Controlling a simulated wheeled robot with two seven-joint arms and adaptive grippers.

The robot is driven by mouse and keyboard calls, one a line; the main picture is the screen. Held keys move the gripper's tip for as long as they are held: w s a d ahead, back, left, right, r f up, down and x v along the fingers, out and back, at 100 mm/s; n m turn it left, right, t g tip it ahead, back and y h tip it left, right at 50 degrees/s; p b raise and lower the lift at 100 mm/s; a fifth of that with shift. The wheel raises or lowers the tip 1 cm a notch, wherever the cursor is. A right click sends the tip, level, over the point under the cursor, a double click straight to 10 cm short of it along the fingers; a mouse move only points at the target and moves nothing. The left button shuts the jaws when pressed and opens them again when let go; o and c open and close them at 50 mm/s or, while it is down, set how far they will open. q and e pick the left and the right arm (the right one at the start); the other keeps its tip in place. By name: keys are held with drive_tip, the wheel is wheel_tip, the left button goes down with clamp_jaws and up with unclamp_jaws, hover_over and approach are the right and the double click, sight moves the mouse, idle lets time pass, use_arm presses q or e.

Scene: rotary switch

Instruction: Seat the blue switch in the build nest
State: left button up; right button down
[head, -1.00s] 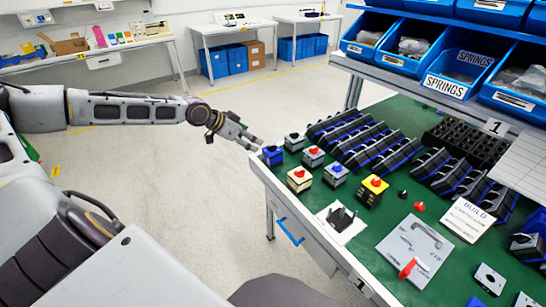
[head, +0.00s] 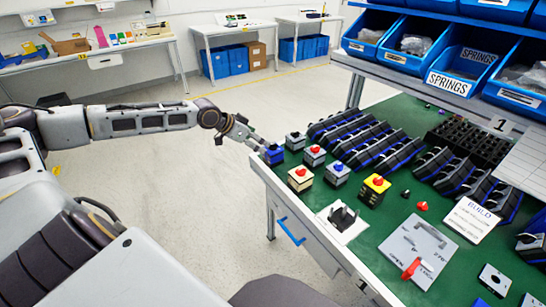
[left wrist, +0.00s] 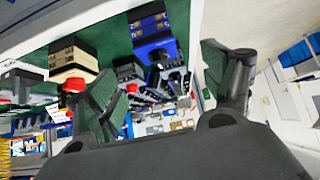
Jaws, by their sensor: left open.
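The blue switch (head: 274,155) stands at the near-left corner of the green bench top in the head view, with a dark knob on top. In the left wrist view the blue switch (left wrist: 153,38) shows beyond and between the two fingers. My left gripper (head: 257,142) is open beside it at the bench corner; whether a finger touches it I cannot tell. The left gripper's (left wrist: 168,58) textured fingers are spread in the wrist view. My right gripper is out of view.
Close to the blue switch stand a grey switch (head: 296,141), a red-knobbed grey one (head: 315,155), a cream one (head: 300,179) and a yellow-topped one (head: 374,190). A grey plate with a red handle (head: 415,254) lies nearer. Blue bins (head: 465,70) hang above the back.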

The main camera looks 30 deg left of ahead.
sight(273, 155)
use_arm(q)
drive_tip(key=shift+b+x, duration=0.5)
drive_tip(key=shift+x, duration=1.95)
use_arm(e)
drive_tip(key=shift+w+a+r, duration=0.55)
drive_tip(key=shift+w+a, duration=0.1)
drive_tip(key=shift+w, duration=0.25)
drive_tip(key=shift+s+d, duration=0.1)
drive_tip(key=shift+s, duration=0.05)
